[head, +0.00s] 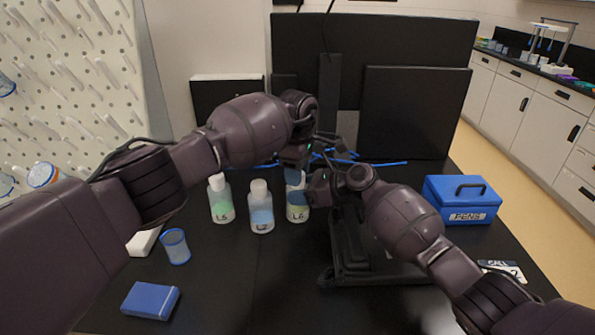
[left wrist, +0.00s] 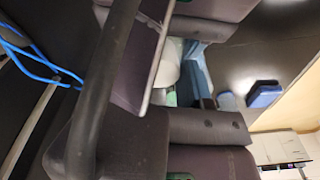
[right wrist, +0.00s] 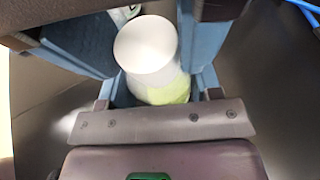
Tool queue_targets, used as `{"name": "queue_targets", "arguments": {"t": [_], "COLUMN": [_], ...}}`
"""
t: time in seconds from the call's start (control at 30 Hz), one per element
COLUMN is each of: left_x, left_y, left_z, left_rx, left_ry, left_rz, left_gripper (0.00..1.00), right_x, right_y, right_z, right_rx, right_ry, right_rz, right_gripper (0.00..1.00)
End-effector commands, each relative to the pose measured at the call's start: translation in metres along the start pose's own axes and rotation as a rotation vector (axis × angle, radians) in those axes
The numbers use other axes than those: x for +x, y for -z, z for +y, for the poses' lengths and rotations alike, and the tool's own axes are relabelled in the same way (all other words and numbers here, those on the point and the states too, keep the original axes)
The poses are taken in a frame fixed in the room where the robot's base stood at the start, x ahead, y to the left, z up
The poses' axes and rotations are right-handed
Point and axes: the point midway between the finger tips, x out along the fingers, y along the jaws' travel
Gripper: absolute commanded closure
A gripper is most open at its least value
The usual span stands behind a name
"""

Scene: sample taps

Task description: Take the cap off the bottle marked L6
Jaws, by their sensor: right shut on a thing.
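The bottle marked L6 (head: 297,213) stands upright on the black table, with yellow-green liquid. Its white cap (right wrist: 146,43) is on it in the right wrist view. My right gripper (head: 304,196) reaches in from the right and is shut on the bottle's body below the cap. My left gripper (head: 293,177) comes down from above over the cap; its blue fingers look apart, on either side of it. In the head view these fingers partly hide the cap. The left wrist view is mostly blocked by dark arm parts, with a white piece, likely the cap, showing between them.
Bottle L2 (head: 261,215) with blue liquid and a green-liquid bottle (head: 221,206) stand just left of L6. A blue cup (head: 175,247) and blue box (head: 150,300) are at front left. A blue pens case (head: 462,200) is right. A dark stand (head: 352,262) is beneath my right arm.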

Motion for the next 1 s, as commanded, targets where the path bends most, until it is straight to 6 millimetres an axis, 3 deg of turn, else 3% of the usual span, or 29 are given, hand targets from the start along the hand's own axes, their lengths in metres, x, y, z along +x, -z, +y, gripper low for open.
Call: {"name": "queue_targets", "arguments": {"t": [0.03,0.2,0.37,0.8,1.0], "left_x": [0.0,0.0,0.0,-0.0004,-0.0002], "left_y": [0.0,0.0,0.0,-0.0004,-0.0005], "left_z": [-0.0001,-0.0002,-0.0002,-0.0003,-0.0004], "left_rx": [0.0,0.0,-0.027,-0.52,-0.598], "left_ry": [0.001,0.001,0.001,0.002,0.002], "left_rz": [0.0,0.0,0.001,0.001,0.001], "left_gripper": [0.67,0.9,0.9,0.9,0.9], "right_x": [0.0,-0.0001,-0.0001,-0.0004,-0.0006], "right_y": [0.0002,0.0002,0.0003,0.0004,0.0004], "right_z": [0.0,-0.0002,-0.0003,-0.0008,-0.001], "right_rx": [0.0,0.001,0.001,0.002,0.001], "right_ry": [0.0,0.001,0.001,0.002,0.003], "right_rz": [0.0,0.0,0.0,0.0,0.0], "right_gripper": [1.0,1.0,1.0,1.0,1.0]}}
